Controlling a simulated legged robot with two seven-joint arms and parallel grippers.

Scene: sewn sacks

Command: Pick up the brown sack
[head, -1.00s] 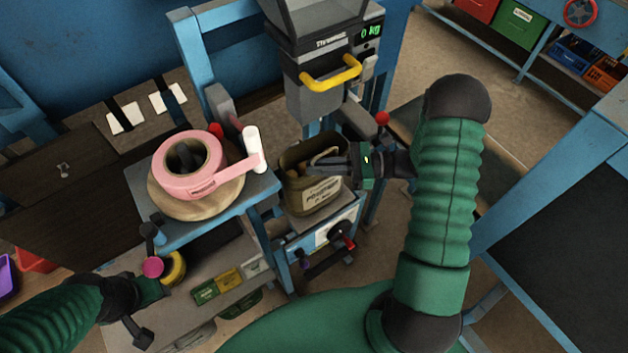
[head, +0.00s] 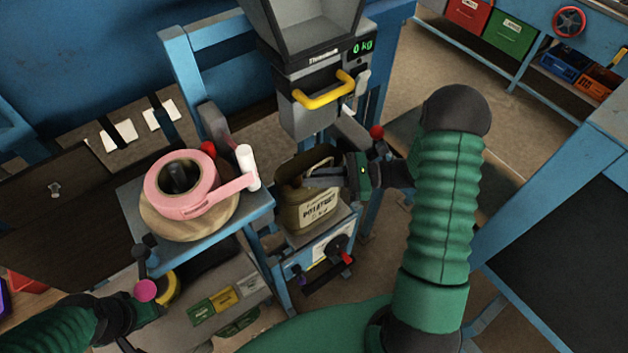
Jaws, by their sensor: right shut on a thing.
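The brown sack (head: 308,209) stands upright with an open top on a small platform below the grey hopper machine. Dark lettering, partly readable as "potatoes", shows on its front. My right gripper (head: 318,176) reaches in from the right and is shut on the sack's upper edge. The sack's base appears to rest on the platform; I cannot tell whether there is a gap. My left gripper (head: 150,285) is at the lower left, away from the sack, by a pink knob and a yellow ring.
The hopper machine (head: 310,85) with a yellow handle (head: 325,91) and a "0 kg" display rises behind the sack. A pink tape roll (head: 182,184) sits on a blue-edged stand to the left. A red-knobbed lever (head: 376,132) is close behind my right gripper.

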